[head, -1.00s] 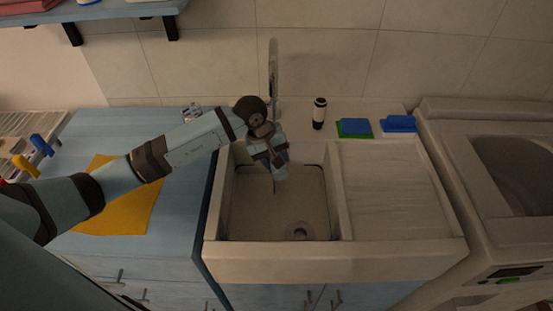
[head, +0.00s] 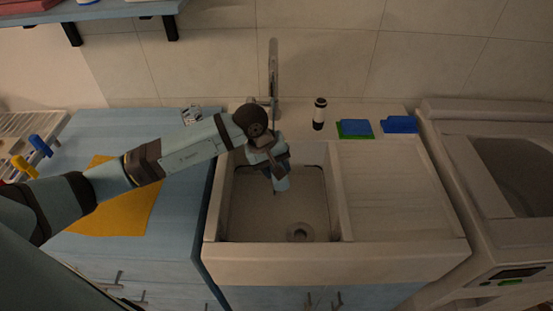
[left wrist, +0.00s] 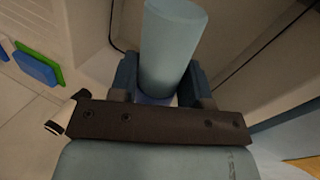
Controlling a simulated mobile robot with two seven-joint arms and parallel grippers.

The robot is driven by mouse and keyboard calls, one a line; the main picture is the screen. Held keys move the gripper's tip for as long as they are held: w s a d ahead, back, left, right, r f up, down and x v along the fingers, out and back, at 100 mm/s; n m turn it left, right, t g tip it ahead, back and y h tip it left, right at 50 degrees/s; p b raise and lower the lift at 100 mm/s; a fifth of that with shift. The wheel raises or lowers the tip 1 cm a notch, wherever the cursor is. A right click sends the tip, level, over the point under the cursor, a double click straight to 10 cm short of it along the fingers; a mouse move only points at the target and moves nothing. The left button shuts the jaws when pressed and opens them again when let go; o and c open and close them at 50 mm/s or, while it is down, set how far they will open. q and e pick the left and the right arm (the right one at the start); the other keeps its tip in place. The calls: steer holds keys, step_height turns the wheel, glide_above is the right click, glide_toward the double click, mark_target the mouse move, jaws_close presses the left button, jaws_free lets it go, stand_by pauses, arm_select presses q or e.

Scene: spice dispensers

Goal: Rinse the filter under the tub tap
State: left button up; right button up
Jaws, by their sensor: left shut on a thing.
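My left gripper (head: 274,167) is shut on the filter, a pale blue cylinder (head: 281,183), over the rear part of the tub (head: 300,215). In the left wrist view the filter (left wrist: 172,45) sticks out from between the dark blue fingers (left wrist: 160,82). The tall grey tub tap (head: 273,75) stands behind the tub, and its lower part is partly hidden by my arm. The filter is in front of the tap. I cannot make out any running water. My right gripper is not in view.
A black and white bottle (head: 319,114), a blue and green sponge (head: 355,128) and a blue block (head: 400,124) stand on the back ledge. A ribbed drainboard (head: 390,190) lies right of the tub. An orange cloth (head: 130,210) lies on the left counter.

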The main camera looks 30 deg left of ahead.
arm_select(q)
steer(key=s, duration=0.5)
steer(key=shift+s+d, duration=0.15)
steer(key=shift+d, duration=0.15)
stand_by(1.2)
steer(key=s+r, duration=0.4)
steer(key=s, duration=0.1)
steer(key=shift+d+p, duration=0.3)
steer(key=shift+d, duration=0.05)
stand_by(0.3)
